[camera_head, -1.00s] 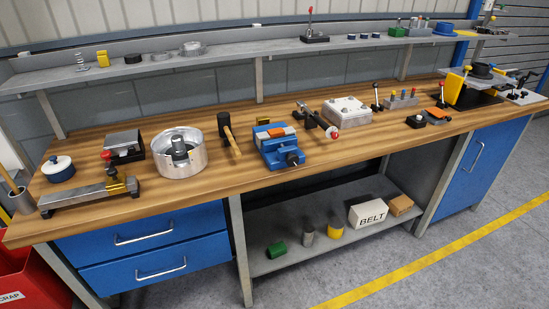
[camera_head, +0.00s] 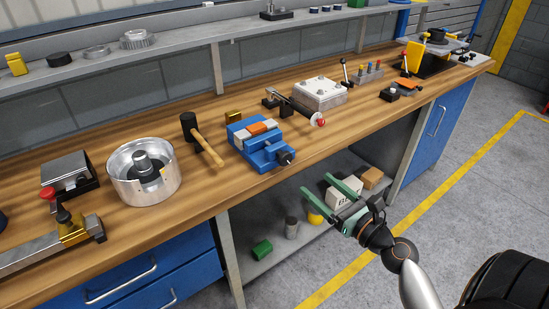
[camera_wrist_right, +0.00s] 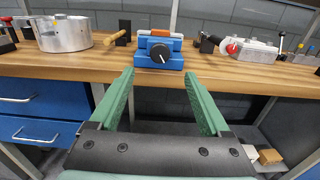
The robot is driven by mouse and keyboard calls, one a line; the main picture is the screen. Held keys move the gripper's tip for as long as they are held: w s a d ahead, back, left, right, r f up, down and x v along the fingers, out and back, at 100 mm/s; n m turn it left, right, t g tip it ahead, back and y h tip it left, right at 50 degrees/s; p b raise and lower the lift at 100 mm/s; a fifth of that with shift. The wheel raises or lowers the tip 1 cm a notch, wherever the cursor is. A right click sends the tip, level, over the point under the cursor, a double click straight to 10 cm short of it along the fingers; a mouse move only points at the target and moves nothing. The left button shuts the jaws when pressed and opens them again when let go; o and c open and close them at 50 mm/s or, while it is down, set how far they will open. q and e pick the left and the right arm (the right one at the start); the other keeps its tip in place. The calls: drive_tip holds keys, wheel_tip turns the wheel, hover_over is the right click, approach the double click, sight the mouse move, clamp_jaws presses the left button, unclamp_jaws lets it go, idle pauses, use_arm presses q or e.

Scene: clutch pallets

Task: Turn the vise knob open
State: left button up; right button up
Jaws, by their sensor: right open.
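The blue vise (camera_head: 262,152) sits near the front edge of the wooden workbench (camera_head: 225,190). It holds an orange block (camera_head: 257,128) between light jaws. Its round black knob (camera_head: 286,158) faces the front; in the right wrist view the knob (camera_wrist_right: 160,53) shows a white mark line and lies ahead, centred between my fingers. My right gripper (camera_head: 317,185) has green fingers, spread apart and empty. It is in front of the bench, below and to the right of the knob, not touching it. My left gripper is not in view.
A mallet (camera_head: 204,143) and a metal bowl (camera_head: 122,188) are left of the vise. A lever tool with a red ball (camera_head: 320,122) and a pale box (camera_head: 320,92) are right. The lower shelf holds a green cylinder (camera_head: 262,250) and a white box. The floor in front is clear.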

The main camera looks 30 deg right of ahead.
sight(287, 159)
drive_tip(key=w, duration=0.4)
drive_tip(key=w+p, duration=0.1)
drive_tip(key=w, duration=0.3)
drive_tip(key=w+a, duration=0.1)
drive_tip(key=w, duration=0.3)
drive_tip(key=shift+p, duration=0.3)
clamp_jaws()
